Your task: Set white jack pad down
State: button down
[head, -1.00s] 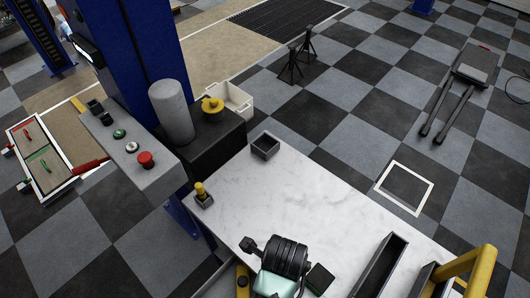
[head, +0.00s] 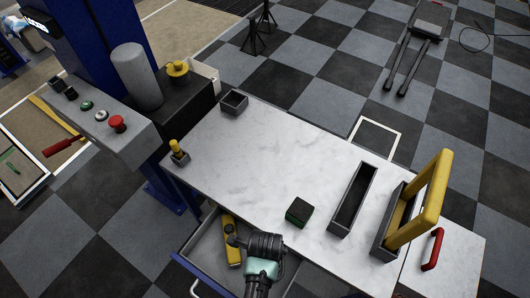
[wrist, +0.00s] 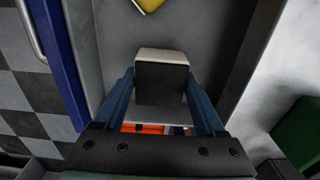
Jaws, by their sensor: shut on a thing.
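The white jack pad (wrist: 162,56) shows in the wrist view as a block with a pale top edge and a dark, shaded face. My gripper (wrist: 160,78) is shut on it, with one blue finger on each side. In the head view my gripper (head: 262,270) is over the open drawer (head: 203,262) at the front of the white-topped bench (head: 235,150). The pad is hidden there behind my arm. The wrist view shows the grey drawer floor (wrist: 105,50) around the pad. I cannot tell how high the pad is above it.
A yellow object (head: 230,240) lies in the drawer beside my wrist. A dark green block (head: 299,212), a long dark tray (head: 354,198) and a yellow-handled tote (head: 418,205) stand on the bench. A small dark box (head: 234,102) stands at the back. The bench's middle is clear.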

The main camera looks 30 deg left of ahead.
jog(key=shift+w+f, duration=0.1)
jog(key=shift+f, duration=0.75)
jog(key=shift+f, duration=0.1)
grip_release()
notch_tip(320, 180, up, 12)
jog(key=shift+r+p, duration=0.1)
jog(key=shift+p, duration=0.25)
